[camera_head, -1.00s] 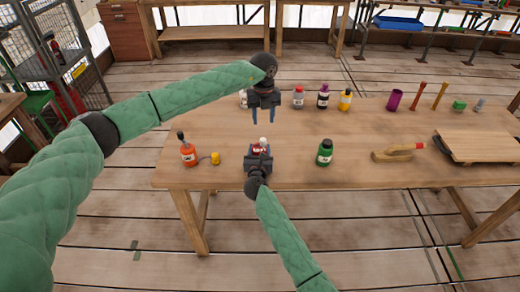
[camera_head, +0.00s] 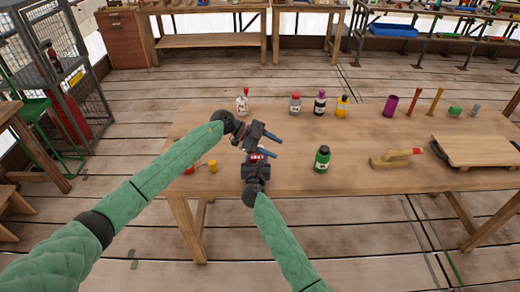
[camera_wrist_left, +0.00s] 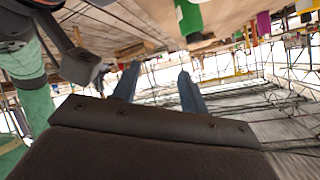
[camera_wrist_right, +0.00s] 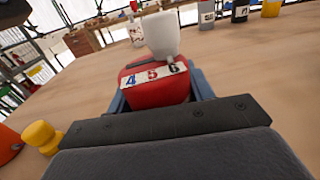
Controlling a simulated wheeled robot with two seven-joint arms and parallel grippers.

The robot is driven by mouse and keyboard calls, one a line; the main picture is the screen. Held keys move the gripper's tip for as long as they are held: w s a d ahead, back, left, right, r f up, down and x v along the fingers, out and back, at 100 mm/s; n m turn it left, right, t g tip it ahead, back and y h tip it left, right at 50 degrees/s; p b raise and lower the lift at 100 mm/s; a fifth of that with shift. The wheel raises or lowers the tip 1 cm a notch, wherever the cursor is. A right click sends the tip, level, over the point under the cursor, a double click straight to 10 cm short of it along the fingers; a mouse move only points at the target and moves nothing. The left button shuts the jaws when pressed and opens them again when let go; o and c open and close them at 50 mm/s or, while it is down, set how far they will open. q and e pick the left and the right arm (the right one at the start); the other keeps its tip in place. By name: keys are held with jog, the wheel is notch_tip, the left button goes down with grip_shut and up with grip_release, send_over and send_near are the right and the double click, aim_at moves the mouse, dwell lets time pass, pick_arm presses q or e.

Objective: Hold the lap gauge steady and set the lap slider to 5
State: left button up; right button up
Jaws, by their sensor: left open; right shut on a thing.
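The lap gauge (camera_wrist_right: 155,92) is a red block with a white strip reading 4, 5 and 6. A white cup-shaped knob, apparently the lap slider (camera_wrist_right: 163,36), rises behind the strip; a small nub below it sits by the 6. My right gripper (camera_head: 256,163) is shut on the gauge near the table's front edge; its fingers flank the block in the right wrist view. In the head view a little of the red gauge (camera_head: 257,155) shows. My left gripper (camera_head: 272,145) is open, tilted, pointing right just above the gauge. Its fingers (camera_wrist_left: 158,76) are apart and empty.
A green bottle (camera_head: 322,159) stands to the right, with a wooden tool (camera_head: 390,160) beyond it. A yellow knob (camera_wrist_right: 41,135) is left of the gauge. Several bottles, including a white one (camera_head: 242,105), line the table's back. The table between is clear.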

pick_arm(q)
jog(key=w+a+f+n+t+h, duration=0.1)
jog(key=a+f+n+t+h, duration=0.2)
jog(key=a+n, duration=0.4)
jog(key=a+f+n+t+h, duration=0.25)
jog(key=a+n+t, duration=0.25)
jog(key=a, duration=0.3)
jog(key=shift+y, duration=0.35)
jog(key=x, duration=0.8)
jog(key=f+x, duration=0.1)
jog(key=x, duration=0.2)
jog(key=shift+w+d, duration=0.3)
jog(key=shift+w, duration=0.1)
grip_shut()
